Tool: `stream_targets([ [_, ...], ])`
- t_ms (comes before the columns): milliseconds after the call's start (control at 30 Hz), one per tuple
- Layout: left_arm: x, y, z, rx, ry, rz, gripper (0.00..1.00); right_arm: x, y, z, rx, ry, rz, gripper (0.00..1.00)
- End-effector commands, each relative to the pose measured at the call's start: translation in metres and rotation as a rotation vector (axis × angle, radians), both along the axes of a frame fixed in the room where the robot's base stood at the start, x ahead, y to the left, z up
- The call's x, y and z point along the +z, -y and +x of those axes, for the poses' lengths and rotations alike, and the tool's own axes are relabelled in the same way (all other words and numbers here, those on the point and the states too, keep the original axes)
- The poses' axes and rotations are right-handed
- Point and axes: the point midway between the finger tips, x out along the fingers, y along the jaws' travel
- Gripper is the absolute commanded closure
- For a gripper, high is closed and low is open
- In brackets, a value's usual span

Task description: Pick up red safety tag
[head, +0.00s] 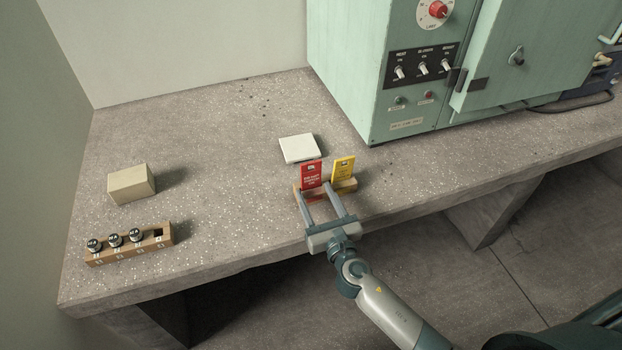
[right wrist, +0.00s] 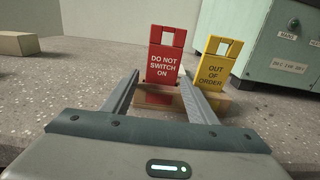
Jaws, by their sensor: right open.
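The red safety tag (head: 311,174) stands upright in a small wooden holder (head: 345,186) near the front edge of the bench. In the right wrist view the red tag (right wrist: 164,58) reads "DO NOT SWITCH ON". A yellow tag (head: 343,168) stands just to its right; in the right wrist view the yellow tag (right wrist: 219,62) reads "OUT OF ORDER". My right gripper (head: 320,189) is open, its two fingers pointing at the red tag. In the right wrist view the fingers (right wrist: 157,82) lie to either side of the tag's lower part. My left gripper is not in view.
A white square plate (head: 298,148) lies behind the tags. A green cabinet (head: 375,75) with switches stands at the back right. A beige block (head: 131,184) and a wooden rack with several black-topped pieces (head: 156,241) are at the left. The bench between is clear.

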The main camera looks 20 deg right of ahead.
Motion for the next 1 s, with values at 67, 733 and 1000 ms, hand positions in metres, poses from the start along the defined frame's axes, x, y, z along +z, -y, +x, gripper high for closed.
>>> stream_targets([
  [67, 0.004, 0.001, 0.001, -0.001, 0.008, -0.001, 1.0, 0.004, 0.0, 0.006, 0.0, 0.002, 0.0, 0.47],
  [733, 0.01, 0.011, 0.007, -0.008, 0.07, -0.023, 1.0, 0.009, 0.001, 0.05, 0.0, 0.001, 0.0, 0.47],
  [1000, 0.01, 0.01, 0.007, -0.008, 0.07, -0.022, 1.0, 0.009, 0.001, 0.05, 0.0, 0.0, 0.0, 0.54],
])
